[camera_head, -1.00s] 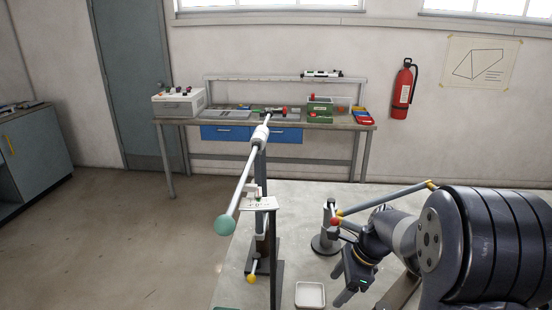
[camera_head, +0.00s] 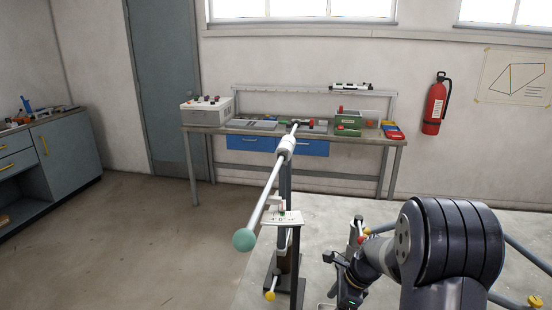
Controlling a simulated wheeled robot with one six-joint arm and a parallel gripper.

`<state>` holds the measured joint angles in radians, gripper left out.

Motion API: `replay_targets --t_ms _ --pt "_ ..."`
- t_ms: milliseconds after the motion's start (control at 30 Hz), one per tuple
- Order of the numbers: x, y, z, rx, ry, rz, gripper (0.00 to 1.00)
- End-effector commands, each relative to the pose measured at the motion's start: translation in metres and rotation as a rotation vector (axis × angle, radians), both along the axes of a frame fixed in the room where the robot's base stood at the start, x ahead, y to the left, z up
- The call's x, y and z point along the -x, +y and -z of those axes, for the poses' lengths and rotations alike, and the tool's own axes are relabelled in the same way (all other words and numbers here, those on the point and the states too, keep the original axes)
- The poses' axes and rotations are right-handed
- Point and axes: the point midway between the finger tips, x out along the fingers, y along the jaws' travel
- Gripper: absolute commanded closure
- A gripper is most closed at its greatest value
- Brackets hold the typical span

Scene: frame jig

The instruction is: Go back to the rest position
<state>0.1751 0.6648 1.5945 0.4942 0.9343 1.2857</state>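My gripper (camera_head: 342,272) is at the lower right of the head view, above the pale table and beside a short post (camera_head: 357,228). Its fingers are small and dark, and part of them is cut off or overlapped, so I cannot tell whether they are open or shut. I see nothing clearly held in it. My arm covers much of the lower right. The frame jig's upright (camera_head: 285,190) stands left of the gripper, apart from it. A long grey rod (camera_head: 263,205) with a green ball end (camera_head: 244,240) slopes across the top of the upright.
A pale table (camera_head: 335,212) carries the jig. A yellow-tipped part (camera_head: 270,296) sits at the jig's base. Grey tubes (camera_head: 525,257) and a yellow end (camera_head: 535,301) show behind my arm at right. A workbench (camera_head: 295,133) stands at the wall. Floor at left is clear.

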Motion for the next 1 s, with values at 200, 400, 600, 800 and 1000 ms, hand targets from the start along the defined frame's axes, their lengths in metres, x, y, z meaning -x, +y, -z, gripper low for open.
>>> replay_targets --t_ms 200,400,600,800,1000 --pt "0.0 0.0 0.012 0.001 0.0 0.0 0.35" --pt "0.0 0.0 0.013 0.001 -0.001 -0.001 0.35" --pt "0.0 -0.001 0.01 0.003 -0.003 -0.002 0.35" --pt "-0.001 -0.008 -0.008 0.017 -0.023 -0.014 0.35" --pt "0.0 -0.018 -0.033 0.043 -0.053 -0.037 0.35"
